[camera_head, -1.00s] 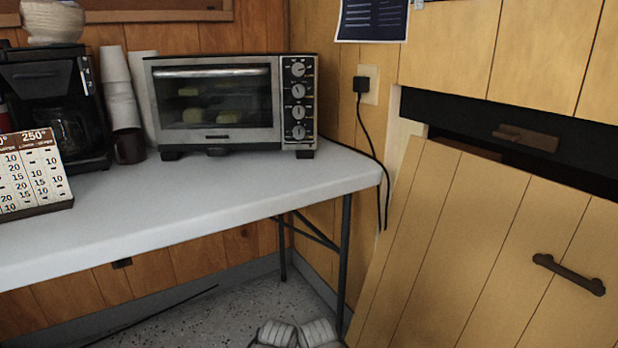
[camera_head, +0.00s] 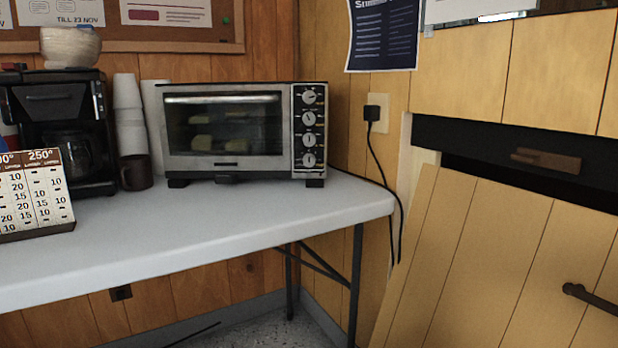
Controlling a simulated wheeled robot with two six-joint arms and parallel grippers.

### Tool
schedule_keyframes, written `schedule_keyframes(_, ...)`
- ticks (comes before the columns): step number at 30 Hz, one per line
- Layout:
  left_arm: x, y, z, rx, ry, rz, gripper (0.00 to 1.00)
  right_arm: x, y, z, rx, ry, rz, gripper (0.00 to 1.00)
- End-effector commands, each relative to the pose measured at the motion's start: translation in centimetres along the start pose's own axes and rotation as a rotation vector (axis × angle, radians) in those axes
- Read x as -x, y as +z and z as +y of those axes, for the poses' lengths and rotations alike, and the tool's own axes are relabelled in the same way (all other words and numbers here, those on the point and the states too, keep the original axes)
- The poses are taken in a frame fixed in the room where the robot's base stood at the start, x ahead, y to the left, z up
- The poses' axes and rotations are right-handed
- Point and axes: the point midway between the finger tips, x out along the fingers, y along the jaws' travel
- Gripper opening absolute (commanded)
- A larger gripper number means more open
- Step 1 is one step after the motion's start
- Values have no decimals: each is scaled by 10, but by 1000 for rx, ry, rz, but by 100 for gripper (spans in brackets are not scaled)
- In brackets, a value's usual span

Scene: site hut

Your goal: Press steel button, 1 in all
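A toaster oven (camera_head: 226,137) stands at the back right of the white table, with pale food pieces behind its glass door. Its control panel (camera_head: 309,130) on the right side carries several round knobs in a column. I cannot make out a steel button clearly at this size. Neither of my grippers is in view.
A white folding table (camera_head: 210,221) spans the left and middle. On it are a black coffee maker (camera_head: 60,128), stacked cups (camera_head: 129,115), a dark mug (camera_head: 136,172) and a number chart (camera_head: 35,192). A power cord (camera_head: 376,150) hangs at the right. A leaning panel (camera_head: 490,265) stands right.

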Motion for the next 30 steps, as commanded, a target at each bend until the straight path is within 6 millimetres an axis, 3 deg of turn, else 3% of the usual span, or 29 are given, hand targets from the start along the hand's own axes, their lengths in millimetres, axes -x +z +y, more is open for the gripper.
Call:
schedule_keyframes(2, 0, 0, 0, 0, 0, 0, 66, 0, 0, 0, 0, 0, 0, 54)
schedule_keyframes(16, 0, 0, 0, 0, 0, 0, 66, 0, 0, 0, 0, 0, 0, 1)
schedule_keyframes(30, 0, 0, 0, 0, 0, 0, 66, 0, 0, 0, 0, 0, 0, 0)
